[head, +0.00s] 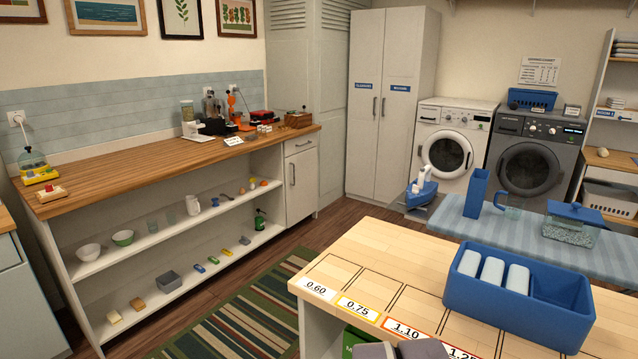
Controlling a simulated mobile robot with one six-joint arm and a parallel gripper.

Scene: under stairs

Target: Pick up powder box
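No box in the head view carries a readable powder label. A tall, narrow blue box (476,193) stands upright on the blue striped board (455,225) at the right. Farther right on the same board is a clear box of pale blue granules (568,233) with a blue lid (576,212) over it, seemingly tilted. I cannot tell for certain which of these is the powder box. I cannot make out my gripper in this view.
A blue iron (421,190) is at the board's left end. Washing machines (453,135) stand behind. A striped rug (235,325) lies on the floor left of the table.

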